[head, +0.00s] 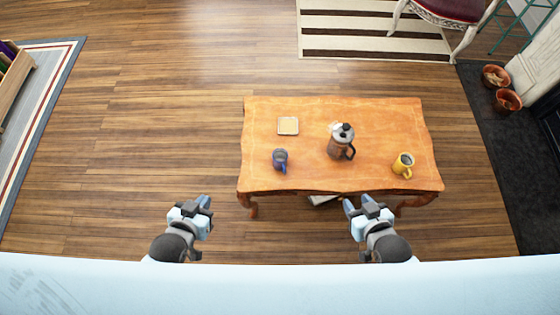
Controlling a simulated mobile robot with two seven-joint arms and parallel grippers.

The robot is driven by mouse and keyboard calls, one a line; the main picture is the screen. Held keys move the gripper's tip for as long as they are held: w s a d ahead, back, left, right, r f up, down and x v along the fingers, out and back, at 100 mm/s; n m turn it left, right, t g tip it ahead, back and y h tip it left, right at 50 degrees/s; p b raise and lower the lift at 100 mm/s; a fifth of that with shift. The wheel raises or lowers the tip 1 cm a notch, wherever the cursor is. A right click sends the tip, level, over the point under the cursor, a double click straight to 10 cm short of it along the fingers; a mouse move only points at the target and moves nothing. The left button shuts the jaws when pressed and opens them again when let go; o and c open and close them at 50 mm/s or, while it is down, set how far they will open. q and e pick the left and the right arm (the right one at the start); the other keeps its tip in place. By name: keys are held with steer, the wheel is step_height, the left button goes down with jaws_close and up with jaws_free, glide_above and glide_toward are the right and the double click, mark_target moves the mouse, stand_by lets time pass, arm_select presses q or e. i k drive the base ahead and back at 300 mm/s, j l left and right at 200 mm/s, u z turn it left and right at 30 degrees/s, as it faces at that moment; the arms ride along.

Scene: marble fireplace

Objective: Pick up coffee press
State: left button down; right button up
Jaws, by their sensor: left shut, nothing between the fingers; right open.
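The coffee press (340,143) stands upright on the orange wooden table (310,178), right of the table's middle. It has a dark lid with a silver knob and a dark handle on its right side. My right gripper (358,201) is open and empty in front of the table's near edge, below the coffee press in the picture. My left gripper (204,200) is shut and empty, left of the table and over the floor. Neither gripper touches anything.
On the table are a blue mug (280,160), a yellow mug (403,165) and a square coaster (288,125). A striped rug (375,32) and a chair (450,12) are behind. Two pots (508,100) stand at right.

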mark_target(341, 141)
steer(key=j+z, duration=0.35)
steer(key=j, duration=1)
steer(key=i+j+z, duration=0.15)
steer(key=j, duration=0.2)
steer(key=i+j+z, duration=0.1)
steer(key=j, duration=0.25)
steer(key=i+j+z, duration=0.15)
steer(key=j, duration=0.2)
steer(key=i+j+z, duration=0.15)
steer(key=j, duration=0.25)
